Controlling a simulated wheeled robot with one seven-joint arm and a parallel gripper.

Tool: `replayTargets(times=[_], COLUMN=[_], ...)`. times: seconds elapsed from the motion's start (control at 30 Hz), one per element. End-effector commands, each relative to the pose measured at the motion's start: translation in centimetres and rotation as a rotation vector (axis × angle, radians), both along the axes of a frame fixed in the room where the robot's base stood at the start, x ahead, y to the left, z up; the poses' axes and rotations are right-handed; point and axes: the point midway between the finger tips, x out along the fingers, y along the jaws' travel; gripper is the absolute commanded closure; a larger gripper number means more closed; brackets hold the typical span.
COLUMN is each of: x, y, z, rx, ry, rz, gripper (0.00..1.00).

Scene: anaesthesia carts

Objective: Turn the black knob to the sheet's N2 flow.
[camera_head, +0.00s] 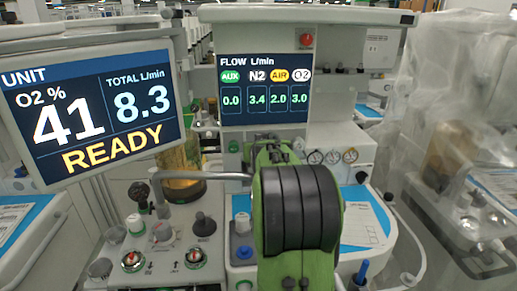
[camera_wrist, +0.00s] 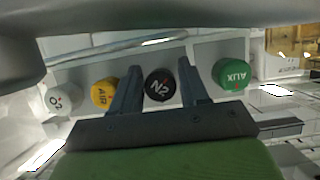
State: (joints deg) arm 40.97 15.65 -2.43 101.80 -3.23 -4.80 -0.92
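The black N2 knob (camera_wrist: 159,87) is in the middle of the wrist view, with its white N2 label tilted. My gripper (camera_wrist: 160,85) is open, one finger on each side of this knob. A narrow gap seems to show on both sides; I cannot tell how deep the fingers reach. The flow display (camera_head: 263,90) in the head view reads AUX 0.0, N2 3.4, AIR 2.0, O2 3.0. A white sheet (camera_head: 362,226) lies on a blue surface right of my arm; its print is too small to read. My arm hides the knobs in the head view.
In the wrist view, the yellow AIR knob (camera_wrist: 104,93) and white O2 knob (camera_wrist: 60,100) are left of N2; the green AUX knob (camera_wrist: 231,75) is right. A metal rail runs close by. The left monitor (camera_head: 92,103) reads O2 41%, total 8.3 L/min, READY.

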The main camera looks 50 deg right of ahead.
Motion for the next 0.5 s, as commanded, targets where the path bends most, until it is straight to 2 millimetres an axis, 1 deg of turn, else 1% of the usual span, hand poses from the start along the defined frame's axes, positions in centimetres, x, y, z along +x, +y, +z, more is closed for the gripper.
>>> replayTargets(times=[0.17,0.27,0.5], x=[-0.5,-2.0,-6.9], y=[0.5,1.7,5.8], z=[0.5,1.4,4.1], rx=[-0.002,-0.003,-0.003], ry=[-0.002,-0.003,-0.004], rz=[0.0,0.0,0.001], gripper=[0.56,0.56,0.56])
